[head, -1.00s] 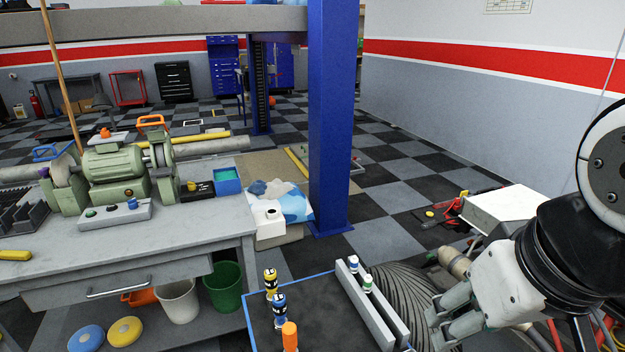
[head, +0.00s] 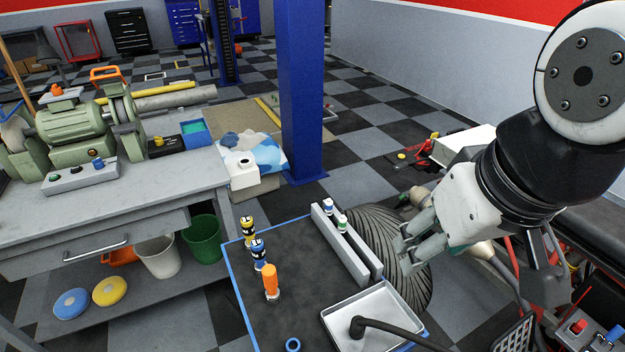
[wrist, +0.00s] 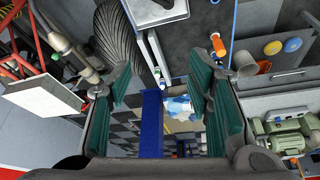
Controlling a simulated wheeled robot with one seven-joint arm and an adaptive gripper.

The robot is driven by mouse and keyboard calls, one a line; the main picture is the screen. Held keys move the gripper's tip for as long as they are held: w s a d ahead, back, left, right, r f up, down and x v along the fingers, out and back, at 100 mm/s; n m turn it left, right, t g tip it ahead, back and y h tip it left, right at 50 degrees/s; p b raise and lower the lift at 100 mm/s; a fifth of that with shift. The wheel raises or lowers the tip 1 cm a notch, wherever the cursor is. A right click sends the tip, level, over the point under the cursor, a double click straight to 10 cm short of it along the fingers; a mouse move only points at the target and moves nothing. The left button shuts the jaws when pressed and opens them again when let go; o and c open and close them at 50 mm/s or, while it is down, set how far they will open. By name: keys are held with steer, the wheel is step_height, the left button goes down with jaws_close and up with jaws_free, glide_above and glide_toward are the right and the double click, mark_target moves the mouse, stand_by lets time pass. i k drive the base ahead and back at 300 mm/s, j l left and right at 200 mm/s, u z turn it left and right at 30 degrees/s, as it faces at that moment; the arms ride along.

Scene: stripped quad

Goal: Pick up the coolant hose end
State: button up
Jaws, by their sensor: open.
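A black hose end (head: 358,326) rests in a shallow metal tray (head: 378,303) at the near edge of the dark work surface. Its hose runs off to the lower right. In the wrist view, part of the tray (wrist: 150,14) and a dark piece of the hose end (wrist: 165,3) show at the top edge. My gripper (head: 403,250) is open and empty, above and beyond the tray, in front of a large tyre. In the wrist view my gripper (wrist: 165,72) shows its teal-padded fingers wide apart with nothing between them.
On the blue-edged work surface (head: 285,240) stand an orange-capped bottle (head: 271,283), yellow and blue bottles, and a grey rail (head: 345,243). A tyre (head: 375,235) lies behind it. A bench with a green grinder (head: 75,130) stands left, a blue post (head: 302,100) behind.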

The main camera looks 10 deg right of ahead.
mark_target(357, 332)
steer(key=z, duration=2.35)
steer(key=k+l+u, duration=0.1)
steer(key=u, duration=0.3)
steer(key=k+l+u, duration=0.15)
steer(key=u, duration=0.3)
steer(key=k+l+u, duration=0.2)
steer(key=u, duration=0.2)
